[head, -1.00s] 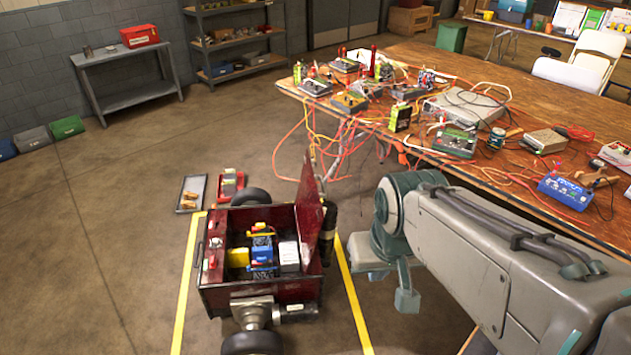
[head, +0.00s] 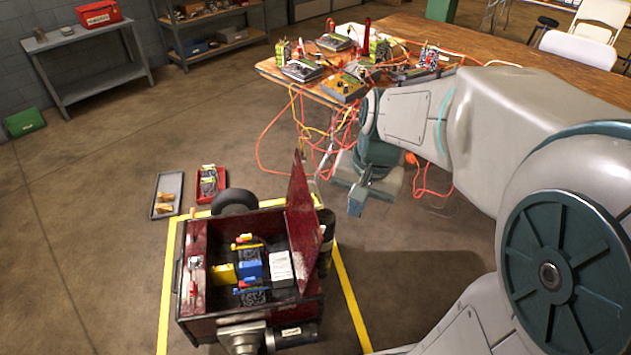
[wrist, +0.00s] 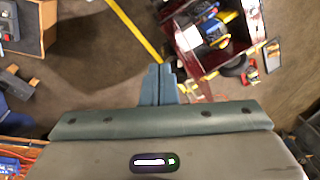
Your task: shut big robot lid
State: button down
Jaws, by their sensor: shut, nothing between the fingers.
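The big robot (head: 262,318) is a dark red open box on wheels, standing inside yellow floor lines. Its red lid (head: 300,213) stands upright on the box's right side, so the box is open. Yellow and blue parts and a white block (head: 281,269) show inside. My gripper (head: 358,198) is shut and empty. In the head view it hangs to the right of the lid and looks apart from it. In the wrist view my gripper (wrist: 158,84) points down over the floor, and the big robot (wrist: 202,58) shows at the upper right.
A grey tray (head: 166,196) and a red tray (head: 209,184) lie on the floor behind the robot. A wooden table (head: 545,79) with electronics and hanging orange cables stands behind my arm. A grey bench (head: 86,52) is at the back left.

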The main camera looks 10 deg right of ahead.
jog(key=w+d+f+m+y+b, duration=0.1)
jog(key=w+d+f+m+b, duration=0.25)
jog(key=w+f, duration=0.3)
jog(key=w+d+f+m+g+y+b, duration=0.1)
jog(key=w+d+f+m+y+b, duration=0.1)
jog(key=w+f+m, duration=0.45)
jog(key=w+d+f+m+y+b, duration=0.1)
jog(key=w+d+f+m+b, duration=0.2)
jog(key=f, duration=0.6)
jog(key=a+f+b, duration=0.1)
jog(key=a+f, duration=0.6)
jog(key=a, duration=0.1)
jog(key=shift+w+a+f+n+b, duration=0.2)
jog(key=shift+w+a+n+b, duration=0.05)
jog(key=shift+n+b, duration=0.15)
jog(key=shift+r, duration=0.1)
